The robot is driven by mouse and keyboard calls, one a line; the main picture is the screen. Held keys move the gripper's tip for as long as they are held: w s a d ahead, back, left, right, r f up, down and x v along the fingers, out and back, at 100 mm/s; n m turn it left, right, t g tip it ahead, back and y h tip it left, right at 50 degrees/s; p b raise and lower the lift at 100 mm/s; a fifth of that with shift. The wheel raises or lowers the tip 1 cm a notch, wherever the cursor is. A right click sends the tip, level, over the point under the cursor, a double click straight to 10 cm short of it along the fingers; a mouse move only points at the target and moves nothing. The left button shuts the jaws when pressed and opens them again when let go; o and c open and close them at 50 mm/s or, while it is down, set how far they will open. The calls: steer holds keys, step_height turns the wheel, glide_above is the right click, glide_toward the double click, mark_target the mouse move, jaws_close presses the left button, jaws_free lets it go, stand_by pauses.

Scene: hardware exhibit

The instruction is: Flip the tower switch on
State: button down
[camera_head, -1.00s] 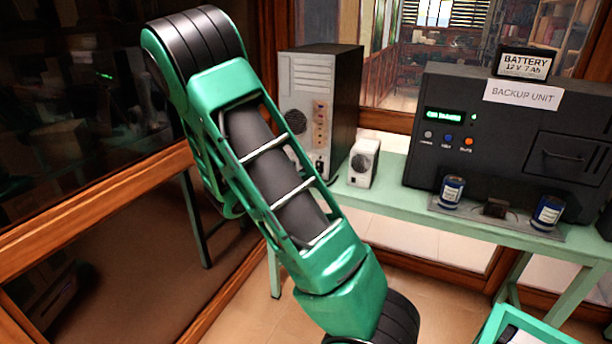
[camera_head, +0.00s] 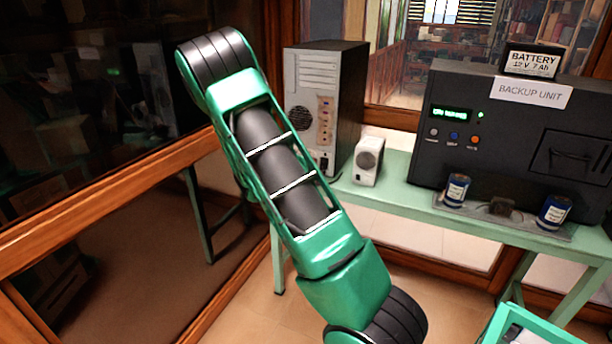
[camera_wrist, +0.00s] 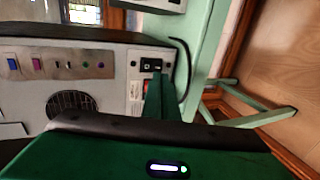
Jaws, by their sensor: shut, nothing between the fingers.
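The computer tower (camera_head: 312,78) stands on the green bench, its grey back panel facing me. In the wrist view the tower's back panel (camera_wrist: 90,50) appears turned on its side, with a round fan grille and a row of coloured ports. In the head view my arm's far end and gripper are out of sight.
A small white speaker (camera_head: 368,162) stands right of the tower on the green bench (camera_head: 405,192). The black backup unit (camera_head: 470,135) carries a battery (camera_head: 531,63), with two blue cans (camera_head: 455,190) in front. A black cable (camera_wrist: 184,70) curves near my fingers.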

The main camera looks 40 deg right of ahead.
mark_target(323, 165)
steer(key=shift+x, duration=2.7)
steer(key=shift+s+d, duration=0.15)
steer(key=shift+d, duration=0.1)
steer(key=shift+a, duration=0.2)
steer(key=shift+r, duration=0.8)
steer(key=v, duration=1.3)
steer(key=shift+a, duration=0.4)
steer(key=shift+r, duration=0.1)
